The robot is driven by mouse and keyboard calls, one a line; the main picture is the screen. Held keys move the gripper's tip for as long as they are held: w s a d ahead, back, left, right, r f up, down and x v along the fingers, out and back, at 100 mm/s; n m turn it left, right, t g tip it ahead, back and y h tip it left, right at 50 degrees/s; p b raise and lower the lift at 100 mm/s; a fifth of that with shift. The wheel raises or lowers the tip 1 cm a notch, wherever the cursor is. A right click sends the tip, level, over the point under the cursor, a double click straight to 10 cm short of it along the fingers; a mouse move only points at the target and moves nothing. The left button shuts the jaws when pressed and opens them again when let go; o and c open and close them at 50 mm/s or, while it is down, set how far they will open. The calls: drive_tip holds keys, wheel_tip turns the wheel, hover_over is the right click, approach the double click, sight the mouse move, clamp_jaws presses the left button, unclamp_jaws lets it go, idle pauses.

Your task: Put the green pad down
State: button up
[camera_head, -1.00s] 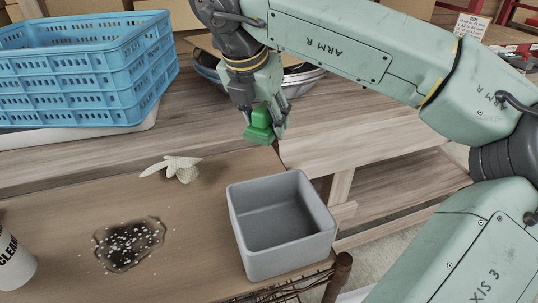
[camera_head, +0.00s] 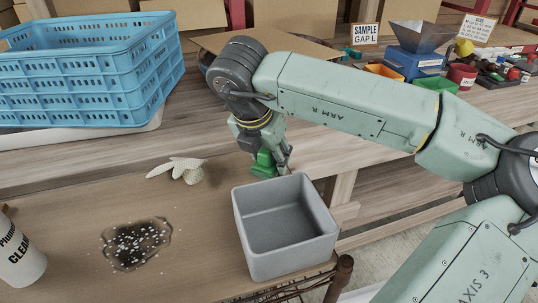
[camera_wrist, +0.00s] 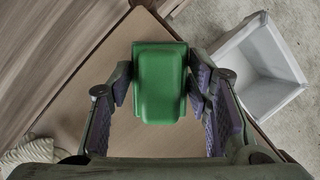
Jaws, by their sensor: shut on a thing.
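The green pad (camera_head: 264,163) is a small green block. My gripper (camera_head: 265,158) is shut on it, just behind the grey bin in the head view. In the wrist view the pad (camera_wrist: 160,82) sits between the two fingers, with brown tabletop below it. Whether the pad touches the table cannot be told. The brown table (camera_head: 100,195) carries a dark wet patch with white specks (camera_head: 137,243) at its front left.
An open, empty grey bin (camera_head: 262,268) stands at the table's right edge. A pale glove (camera_head: 183,170) lies left of my gripper. A cleaner bottle (camera_head: 18,255) stands at far left, a blue crate (camera_head: 80,75) behind. Bare tabletop lies between glove and bin.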

drive_tip(key=shift+f, duration=0.25)
drive_tip(key=o, duration=1.2)
drive_tip(key=shift+r, duration=0.1)
drive_tip(key=shift+r+p, duration=0.55)
drive_tip(key=shift+p, duration=0.1)
drive_tip(key=b+v, duration=0.2)
drive_tip(key=v, duration=0.9)
drive_tip(key=shift+r, duration=0.2)
drive_tip(key=shift+s, duration=0.1)
